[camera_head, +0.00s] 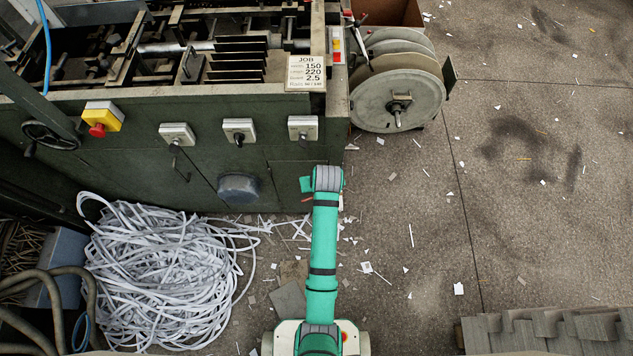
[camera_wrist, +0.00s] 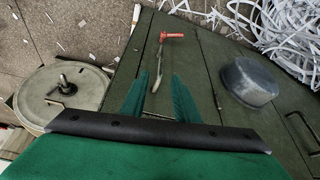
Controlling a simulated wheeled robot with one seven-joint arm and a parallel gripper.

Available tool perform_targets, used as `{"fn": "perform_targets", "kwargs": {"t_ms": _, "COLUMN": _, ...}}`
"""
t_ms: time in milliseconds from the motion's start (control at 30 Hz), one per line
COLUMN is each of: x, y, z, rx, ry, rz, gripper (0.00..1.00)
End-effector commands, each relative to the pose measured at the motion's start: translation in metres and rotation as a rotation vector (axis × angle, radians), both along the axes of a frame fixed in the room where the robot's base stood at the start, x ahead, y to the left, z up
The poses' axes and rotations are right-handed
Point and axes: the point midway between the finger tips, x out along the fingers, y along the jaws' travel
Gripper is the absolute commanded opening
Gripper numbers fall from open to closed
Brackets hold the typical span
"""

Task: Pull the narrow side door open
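The narrow side door (camera_head: 285,180) is a dark green panel at the right end of the machine's front, and it looks flush with the front. My gripper (camera_head: 309,184) is close in front of its right part and hides some of it. In the wrist view the door (camera_wrist: 183,62) lies ahead, with a thin metal handle (camera_wrist: 158,66) that has a red end (camera_wrist: 172,36). My gripper's two green fingers (camera_wrist: 160,88) are apart. The handle's near end shows between them in the picture, but I cannot tell whether they touch it.
A round metal bowl-like cover (camera_head: 238,187) sticks out left of the door. A heap of white strips (camera_head: 165,270) lies on the floor at left. A large reel (camera_head: 398,92) stands right of the machine. Open floor (camera_head: 540,200) with paper scraps is at right.

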Motion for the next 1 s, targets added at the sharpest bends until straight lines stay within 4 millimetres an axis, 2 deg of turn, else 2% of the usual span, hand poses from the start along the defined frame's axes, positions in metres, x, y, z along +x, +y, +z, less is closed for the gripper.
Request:
{"fn": "perform_targets", "kwargs": {"t_ms": 100, "x": 0.005, "y": 0.001, "z": -0.001, "rx": 0.003, "ry": 0.012, "rz": 0.003, "gripper": 0.28}}
{"fn": "perform_targets", "kwargs": {"t_ms": 233, "x": 0.009, "y": 0.001, "z": -0.012, "rx": 0.004, "ry": 0.015, "rz": 0.003, "gripper": 0.28}}
{"fn": "perform_targets", "kwargs": {"t_ms": 700, "x": 0.037, "y": 0.007, "z": -0.082, "rx": 0.003, "ry": 0.013, "rz": 0.002, "gripper": 0.28}}
{"fn": "perform_targets", "kwargs": {"t_ms": 1000, "x": 0.044, "y": 0.008, "z": -0.098, "rx": 0.003, "ry": 0.011, "rz": 0.002, "gripper": 0.28}}
